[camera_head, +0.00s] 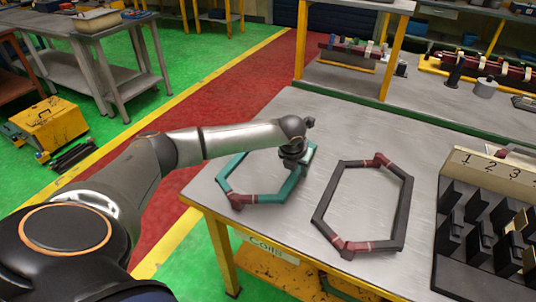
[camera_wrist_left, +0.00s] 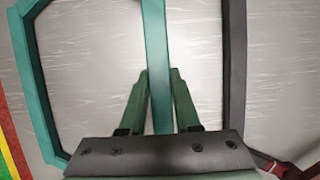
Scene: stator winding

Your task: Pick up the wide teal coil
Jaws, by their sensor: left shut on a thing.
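The teal coil (camera_head: 236,160) is a six-sided ring with dark red bands, near the left edge of the grey table. My left gripper (camera_head: 297,165) is at its right side bar. In the left wrist view the teal bar (camera_wrist_left: 155,60) runs between the two green fingers of my left gripper (camera_wrist_left: 159,80), which is shut on it. The coil seems to lie at table level; I cannot tell whether it is lifted. My arm hides part of its far side. My right gripper is not in view.
A dark grey coil (camera_head: 326,200) with red bands lies close to the right of the teal one. A black slotted rack (camera_head: 449,262) with a numbered strip stands at the right. The table (camera_head: 300,115) is clear behind the coils. A shelf stands at the back.

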